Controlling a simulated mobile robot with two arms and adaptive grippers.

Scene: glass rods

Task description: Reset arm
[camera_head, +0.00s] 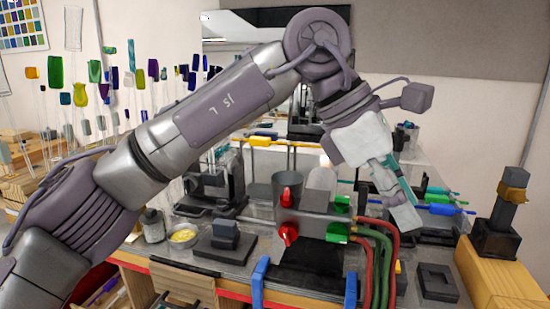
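My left arm comes in from the left, rises to a joint at the top middle and bends down to the right. My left gripper (402,208) hangs over the workbench, right of the torch with red and green knobs. Its fingers are seen from the side, so I cannot tell whether they are open or shut, and I see nothing clearly held in them. My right arm and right gripper are not in view.
The torch (318,203) stands mid-bench, with red and green hoses (384,246) at its right. Colored rods (445,209) lie behind the gripper. A wooden block (500,275) bears a dark stand (501,220). A yellow-filled dish (184,236) is left. Colored glass pieces stand behind my arm.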

